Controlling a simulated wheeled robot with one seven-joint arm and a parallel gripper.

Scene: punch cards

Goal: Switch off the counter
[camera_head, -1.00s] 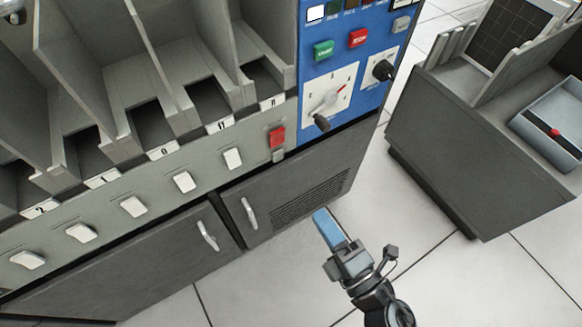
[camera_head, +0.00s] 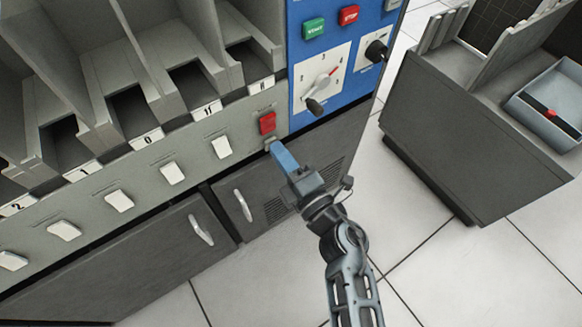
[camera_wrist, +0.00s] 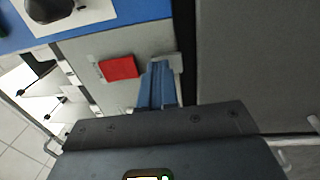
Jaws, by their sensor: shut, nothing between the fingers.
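A red square button or lamp (camera_head: 267,123) sits on the grey strip of the sorting machine, at its right end. A small light grey switch (camera_head: 270,143) is just below it. My gripper (camera_head: 279,152) is shut and empty, with its blue fingertips right at this small switch; I cannot tell whether they touch it. In the wrist view the fingertips (camera_wrist: 160,70) lie beside the red square (camera_wrist: 118,67) and partly cover the pale switch (camera_wrist: 175,61). Which way the switch is set cannot be made out.
A row of white switches (camera_head: 172,172) runs left along the strip, under numbered card pockets. A blue panel (camera_head: 318,50) with START and STOP buttons and dials is above. Cabinet doors with handles (camera_head: 201,229) are below. A separate grey cabinet (camera_head: 465,135) stands right, across open floor.

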